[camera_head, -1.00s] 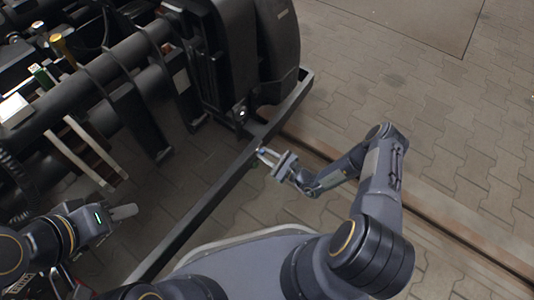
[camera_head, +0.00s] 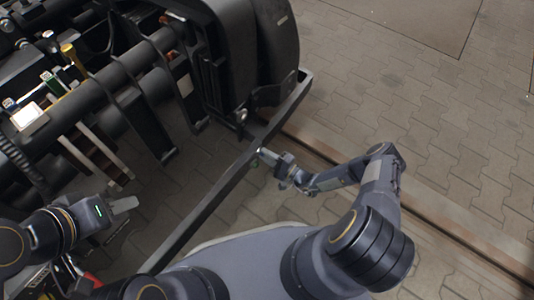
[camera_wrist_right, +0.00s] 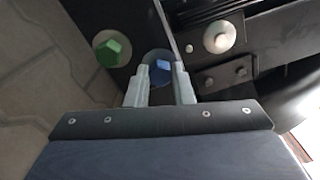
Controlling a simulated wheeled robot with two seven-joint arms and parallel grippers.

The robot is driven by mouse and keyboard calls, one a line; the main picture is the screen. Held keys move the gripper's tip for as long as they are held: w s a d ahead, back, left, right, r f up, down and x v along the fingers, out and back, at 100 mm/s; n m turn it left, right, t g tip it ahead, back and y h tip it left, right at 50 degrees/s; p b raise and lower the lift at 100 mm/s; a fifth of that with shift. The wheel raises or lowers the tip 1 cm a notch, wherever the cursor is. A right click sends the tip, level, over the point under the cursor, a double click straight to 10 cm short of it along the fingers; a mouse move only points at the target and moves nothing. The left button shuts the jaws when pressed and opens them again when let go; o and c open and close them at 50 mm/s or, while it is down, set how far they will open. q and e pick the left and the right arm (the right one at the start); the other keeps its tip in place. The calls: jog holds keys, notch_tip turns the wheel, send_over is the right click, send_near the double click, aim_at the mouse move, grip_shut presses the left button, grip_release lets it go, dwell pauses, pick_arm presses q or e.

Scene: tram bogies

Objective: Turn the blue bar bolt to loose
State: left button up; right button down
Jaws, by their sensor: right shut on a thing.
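The blue bar bolt (camera_wrist_right: 160,70) has a hexagonal head and sits on a dark bar (camera_head: 205,208). In the right wrist view it lies between the fingertips of my right gripper (camera_wrist_right: 161,80), which is shut on it. In the head view my right gripper (camera_head: 264,156) reaches the bar from the right, and its fingers hide the bolt there. My left gripper (camera_head: 124,204) is at the lower left, away from the bar. Its fingers overlap in this view, so I cannot tell whether it is open.
A green bolt (camera_wrist_right: 110,50) sits left of the blue one, and a silver round-headed bolt (camera_wrist_right: 219,37) is at the right. The black bogie (camera_head: 130,75) fills the upper left. A rail (camera_head: 420,215) runs across the paved floor, which is clear at the right.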

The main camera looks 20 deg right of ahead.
jog(key=n+p, duration=0.4)
jog(key=n, duration=0.6)
jog(key=shift+f+n+p, duration=0.1)
jog(key=shift+n+p, duration=0.2)
dwell(0.4)
jog(key=c, duration=1.3)
grip_release()
jog(key=shift+o, duration=0.2)
jog(key=p+v, duration=0.1)
jog(key=v, duration=0.7)
jog(key=shift+p, duration=0.4)
